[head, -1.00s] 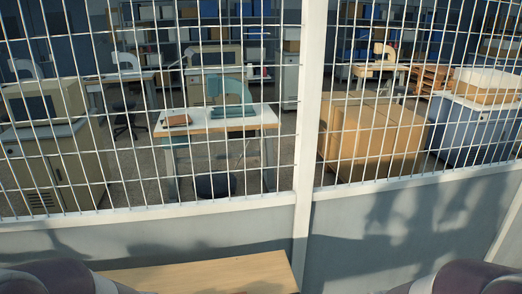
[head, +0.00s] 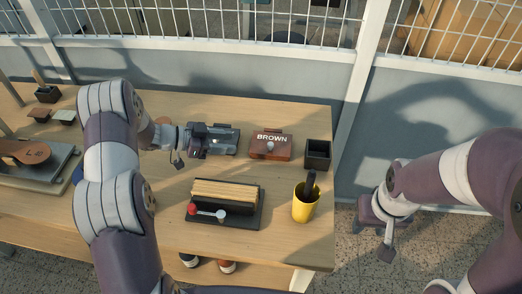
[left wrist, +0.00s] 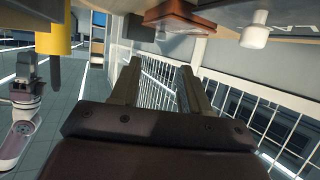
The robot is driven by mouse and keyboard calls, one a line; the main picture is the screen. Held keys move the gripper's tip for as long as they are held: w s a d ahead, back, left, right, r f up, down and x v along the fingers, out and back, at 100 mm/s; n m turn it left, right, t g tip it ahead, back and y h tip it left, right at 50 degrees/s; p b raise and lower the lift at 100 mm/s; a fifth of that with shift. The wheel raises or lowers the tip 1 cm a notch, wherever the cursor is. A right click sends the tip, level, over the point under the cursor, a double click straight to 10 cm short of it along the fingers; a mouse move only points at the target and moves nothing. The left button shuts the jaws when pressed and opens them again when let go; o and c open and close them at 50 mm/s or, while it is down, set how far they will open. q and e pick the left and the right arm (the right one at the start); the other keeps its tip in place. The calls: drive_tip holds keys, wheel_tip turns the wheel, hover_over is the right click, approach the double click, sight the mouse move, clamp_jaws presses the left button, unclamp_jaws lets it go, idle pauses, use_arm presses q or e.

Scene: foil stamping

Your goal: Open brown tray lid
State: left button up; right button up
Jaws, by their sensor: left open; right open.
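The brown tray lid (head: 282,150), lettered BROWN, sits closed on its tray at the table's back right, with a pale round knob (head: 269,146) on its front part. My left gripper (head: 214,141) is open, just left of the brown tray and apart from it, over a dark tray it partly hides. The left wrist view, upside down, shows the open fingers (left wrist: 160,78) with nothing between them and part of the brown tray (left wrist: 183,14) beyond. A white knob (left wrist: 256,32) also shows there; I cannot tell whose. My right gripper (head: 385,232) is open and empty, right of the table.
A black open box (head: 317,154) stands right of the brown tray. In front are a yellow cup (head: 304,207) holding a dark tool and a black holder (head: 248,216) with pale sheets. A wire fence and wall run behind the table (head: 170,203).

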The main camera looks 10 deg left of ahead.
sight(269, 144)
use_arm(q)
drive_tip(key=p+x, duration=0.2)
drive_tip(key=x, duration=0.9)
drive_tip(key=shift+w+d+r, duration=0.15)
drive_tip(key=shift+w+d, duration=0.05)
drive_tip(key=shift+w+d+f, duration=0.15)
drive_tip(key=shift+d+f, duration=0.1)
drive_tip(key=shift+d, duration=0.1)
clamp_jaws()
